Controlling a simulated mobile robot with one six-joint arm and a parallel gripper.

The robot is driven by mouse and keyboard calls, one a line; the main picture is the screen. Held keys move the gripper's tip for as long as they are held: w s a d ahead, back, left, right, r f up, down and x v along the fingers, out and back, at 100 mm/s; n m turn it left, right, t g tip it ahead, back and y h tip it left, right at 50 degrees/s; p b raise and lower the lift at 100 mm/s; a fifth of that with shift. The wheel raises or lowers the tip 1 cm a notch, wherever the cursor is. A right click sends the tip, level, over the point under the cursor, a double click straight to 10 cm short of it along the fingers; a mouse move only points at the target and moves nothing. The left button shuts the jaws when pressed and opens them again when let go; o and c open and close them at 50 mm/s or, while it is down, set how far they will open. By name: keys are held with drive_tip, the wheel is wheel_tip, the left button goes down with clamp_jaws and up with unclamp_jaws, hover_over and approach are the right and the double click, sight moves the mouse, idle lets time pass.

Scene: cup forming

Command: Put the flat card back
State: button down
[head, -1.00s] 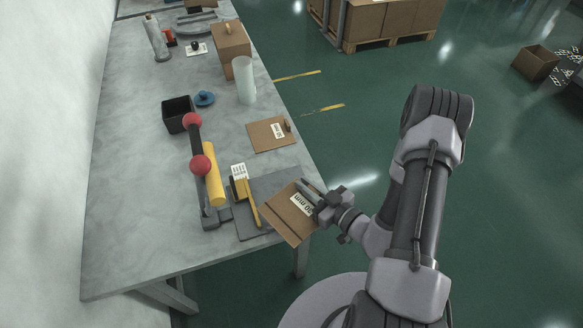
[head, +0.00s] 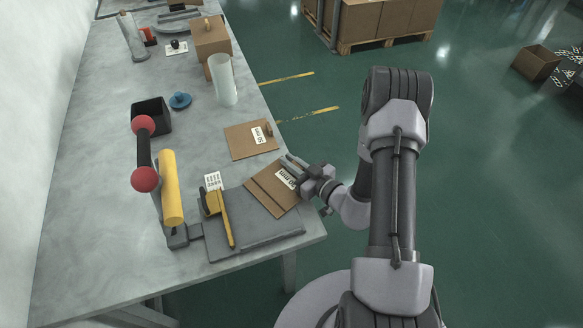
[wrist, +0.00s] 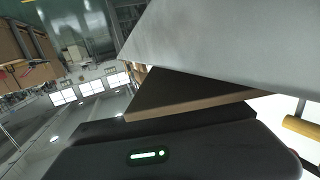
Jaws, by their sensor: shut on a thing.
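My gripper (head: 298,172) is shut on the near right edge of a flat brown card (head: 266,199) with a white printed label. The card is over the back right part of a grey mat at the table's right edge; I cannot tell whether it touches. In the wrist view the card (wrist: 185,96) juts out beyond the dark gripper body, tilted in the picture. A second flat brown card (head: 240,143), with a label and a small brown knob, lies on the table just beyond the held card.
The grey mat (head: 265,235) carries a yellow-handled tool (head: 226,220). Left of it stands a lever press with red balls (head: 145,180) and a yellow cylinder (head: 172,187). A black box (head: 152,112), blue knob (head: 180,100) and clear tube (head: 222,80) stand farther back.

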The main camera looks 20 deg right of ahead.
drive_tip(key=shift+w, duration=0.25)
drive_tip(key=c, duration=1.5)
unclamp_jaws()
